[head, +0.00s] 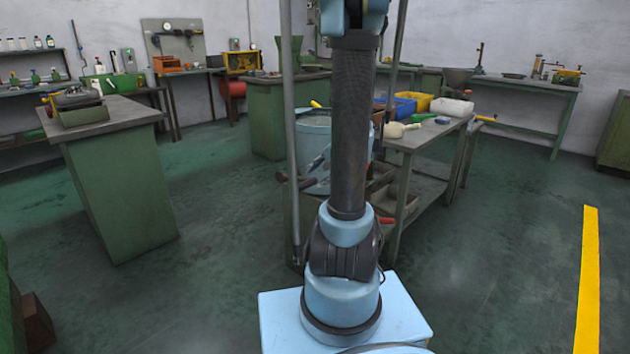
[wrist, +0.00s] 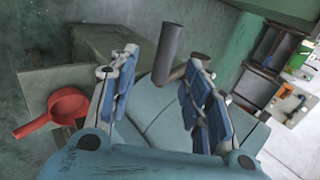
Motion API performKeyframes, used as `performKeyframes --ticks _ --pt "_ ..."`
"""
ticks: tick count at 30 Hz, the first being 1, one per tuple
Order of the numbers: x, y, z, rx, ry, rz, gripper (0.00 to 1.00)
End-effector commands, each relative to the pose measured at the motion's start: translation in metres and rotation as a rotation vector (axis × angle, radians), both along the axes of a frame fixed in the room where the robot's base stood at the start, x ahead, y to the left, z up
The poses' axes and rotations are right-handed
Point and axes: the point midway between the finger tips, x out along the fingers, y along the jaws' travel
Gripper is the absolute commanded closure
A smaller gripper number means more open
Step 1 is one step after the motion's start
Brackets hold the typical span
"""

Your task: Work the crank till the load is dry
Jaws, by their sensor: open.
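A light blue drum (head: 316,130), partly hidden behind my arm, stands in the middle of the head view. A dark bar (head: 296,181), which may be part of the crank, shows low on its left side. In the wrist view, a dark grey cylinder (wrist: 168,50), which looks like the crank's grip, stands up between the fingertips of my gripper (wrist: 161,62). The fingers are open on either side of it; I cannot tell whether either one touches it. A pale blue surface (wrist: 165,128) lies below. The load inside the drum is not visible, and my gripper is out of the head view.
A bench (head: 425,134) with yellow and blue bins stands close behind the drum. A green cabinet (head: 118,185) stands to the left. A red pan-like object (wrist: 70,104) lies left of my gripper in the wrist view. The floor at right, by the yellow line (head: 588,270), is clear.

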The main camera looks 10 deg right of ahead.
Motion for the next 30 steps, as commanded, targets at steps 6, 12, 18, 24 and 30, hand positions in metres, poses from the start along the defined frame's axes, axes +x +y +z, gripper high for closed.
performKeyframes --ticks 6,12,18,24,30 --pt "-0.011 -0.007 0.015 0.0 0.002 -0.002 0.55" --pt "-0.015 -0.011 0.022 0.0 0.001 -0.001 0.55" --pt "-0.016 -0.011 0.023 0.001 0.002 0.0 0.55" --pt "-0.016 -0.011 0.023 0.0 0.003 0.001 0.55" --pt "-0.001 -0.002 0.027 -0.024 0.093 0.037 0.55"
